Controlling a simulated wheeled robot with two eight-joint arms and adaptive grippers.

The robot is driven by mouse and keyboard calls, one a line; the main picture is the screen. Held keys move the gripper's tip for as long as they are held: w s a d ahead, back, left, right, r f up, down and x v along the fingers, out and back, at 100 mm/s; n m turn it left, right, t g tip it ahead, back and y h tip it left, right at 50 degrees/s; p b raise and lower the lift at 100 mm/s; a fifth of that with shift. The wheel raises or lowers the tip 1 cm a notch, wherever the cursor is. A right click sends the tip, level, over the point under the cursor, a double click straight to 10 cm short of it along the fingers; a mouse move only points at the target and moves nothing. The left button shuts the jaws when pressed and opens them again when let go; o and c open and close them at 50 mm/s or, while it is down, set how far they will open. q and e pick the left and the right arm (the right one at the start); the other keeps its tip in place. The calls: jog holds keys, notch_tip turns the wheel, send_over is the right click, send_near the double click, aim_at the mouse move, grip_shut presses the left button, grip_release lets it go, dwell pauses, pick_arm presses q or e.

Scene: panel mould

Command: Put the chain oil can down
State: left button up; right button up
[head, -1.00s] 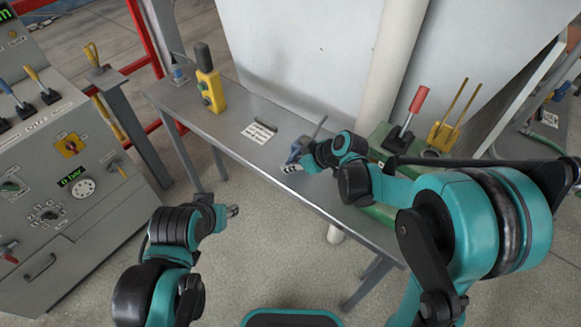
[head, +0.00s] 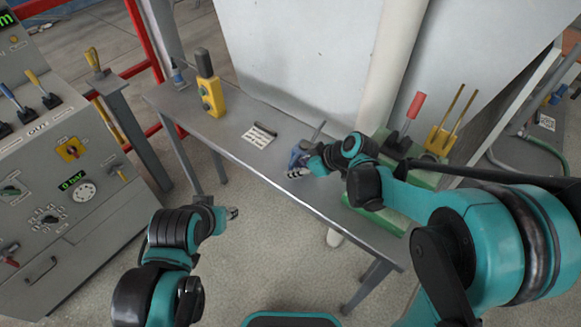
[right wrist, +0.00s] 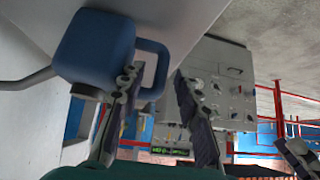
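The chain oil can (head: 297,154) is small and blue with a thin grey spout. It stands on the grey metal table (head: 232,140), near its front edge. In the right wrist view the blue can (right wrist: 95,48) fills the upper left, upside down, with its loop handle toward my fingers. My right gripper (head: 296,172) is at the can; in the wrist view its fingers (right wrist: 157,85) are spread, one on each side of the handle, with a gap between them. My left gripper (head: 232,213) is in front of the table, away from the can; its fingers are too small to judge.
A white label card (head: 258,137) lies left of the can. A yellow control box (head: 210,94) stands at the table's left end. A green base (head: 385,210) with a red-handled lever (head: 414,106) is at the right. A control cabinet (head: 60,190) stands far left.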

jog(key=p+v, duration=0.2)
jog(key=v, duration=0.7)
pick_arm(q)
notch_tip(320, 180, up, 3)
jog(key=shift+f, duration=0.15)
pick_arm(e)
jog(key=s+d+r+m+t+h, duration=0.2)
jog(key=s+d+m+h, duration=0.5)
jog(key=s+d+m, duration=0.4)
jog(key=s+d, duration=0.1)
jog(key=s, duration=0.3)
jog(key=shift+s+d+r+t, duration=0.15)
jog(key=shift+s+d+t, duration=0.1)
jog(key=shift+t, duration=0.15)
pick_arm(q)
notch_tip(320, 180, down, 2)
jog(key=shift+f+b, duration=0.1)
jog(key=shift+b, duration=0.9)
pick_arm(e)
notch_tip(320, 180, down, 2)
jog(key=shift+f, duration=0.1)
